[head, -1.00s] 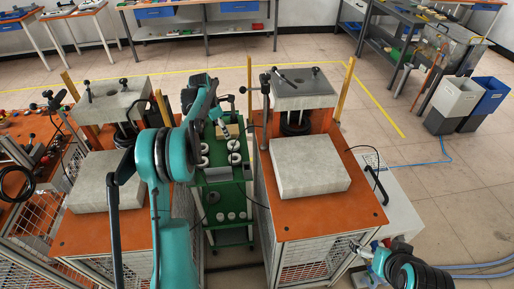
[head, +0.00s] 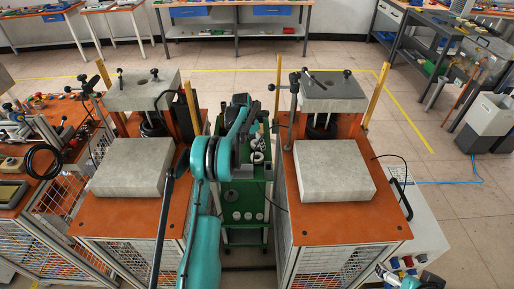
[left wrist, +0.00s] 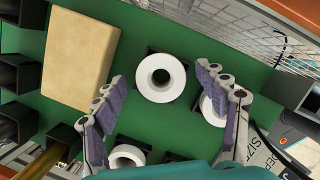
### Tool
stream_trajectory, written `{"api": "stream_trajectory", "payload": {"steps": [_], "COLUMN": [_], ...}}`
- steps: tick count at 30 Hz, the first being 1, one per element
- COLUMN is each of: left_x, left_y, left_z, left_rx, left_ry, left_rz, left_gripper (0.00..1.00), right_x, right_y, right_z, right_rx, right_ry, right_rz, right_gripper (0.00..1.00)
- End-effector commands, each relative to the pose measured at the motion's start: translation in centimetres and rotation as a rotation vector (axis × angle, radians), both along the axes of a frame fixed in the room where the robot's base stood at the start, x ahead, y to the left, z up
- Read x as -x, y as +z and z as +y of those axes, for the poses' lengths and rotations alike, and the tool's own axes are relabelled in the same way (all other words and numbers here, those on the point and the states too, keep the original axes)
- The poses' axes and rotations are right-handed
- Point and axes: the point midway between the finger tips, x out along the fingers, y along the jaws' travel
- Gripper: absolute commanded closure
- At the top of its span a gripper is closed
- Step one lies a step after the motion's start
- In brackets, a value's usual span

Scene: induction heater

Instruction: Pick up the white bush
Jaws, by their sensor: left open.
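A white bush (left wrist: 160,77), a flanged ring with a dark centre hole, stands on the green cart (left wrist: 205,35) in the left wrist view. My left gripper (left wrist: 159,74) is open, with its two fingers apart on either side of this bush in the picture; contact is not visible. A second white bush (left wrist: 212,112) is partly behind the right finger. A third (left wrist: 127,156) lies at the bottom. In the head view my left arm hides the gripper and part of the cart (head: 230,192); a white bush (head: 258,157) shows beside it. My right gripper (head: 385,271) is at the bottom edge, its jaws unclear.
A tan block (left wrist: 80,58) and dark bins (left wrist: 15,75) sit near the bushes. Orange-topped machines with grey blocks (head: 130,168) (head: 333,172) flank the cart closely. Several white pieces (head: 248,216) stand on its near end.

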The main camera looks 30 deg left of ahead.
Motion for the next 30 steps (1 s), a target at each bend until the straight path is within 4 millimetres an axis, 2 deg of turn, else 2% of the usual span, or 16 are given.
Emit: {"api": "stream_trajectory", "payload": {"steps": [4, 5, 11, 13, 14, 19, 22, 30], "left_x": [0.0, 0.0, 0.0, 0.0, 0.0, 0.0, 0.0, 0.0], "left_y": [0.1, 0.1, 0.1, 0.1, 0.1, 0.2, 1.0, 6.5], "left_z": [0.0, 0.0, 0.0, 0.0, 0.0, 0.0, 0.0, 0.0], "left_rx": [0.000, 0.000, 0.000, 0.000, 0.000, 0.000, 0.000, 0.000], "left_ry": [0.000, 0.000, 0.000, 0.000, 0.000, 0.000, 0.000, 0.000], "left_rz": [0.000, 0.000, 0.000, 0.000, 0.000, 0.000, 0.000, 0.000], "left_gripper": [0.27, 0.33, 0.85, 0.87, 0.92, 0.92, 0.92, 0.92], "right_x": [0.0, 0.0, 0.0, 0.0, 0.0, 0.0, 0.0, 0.0], "right_y": [0.1, 0.1, 0.1, 0.1, 0.1, 0.1, 0.5, 2.4], "right_z": [0.0, 0.0, 0.0, 0.0, 0.0, 0.0, 0.0, 0.0], "right_rx": [0.000, 0.000, 0.000, 0.000, 0.000, 0.000, 0.000, 0.000], "right_ry": [0.000, 0.000, 0.000, 0.000, 0.000, 0.000, 0.000, 0.000], "right_rz": [0.000, 0.000, 0.000, 0.000, 0.000, 0.000, 0.000, 0.000], "right_gripper": [0.00, 0.00, 0.00, 0.00, 0.00, 0.00, 0.00, 0.00]}}
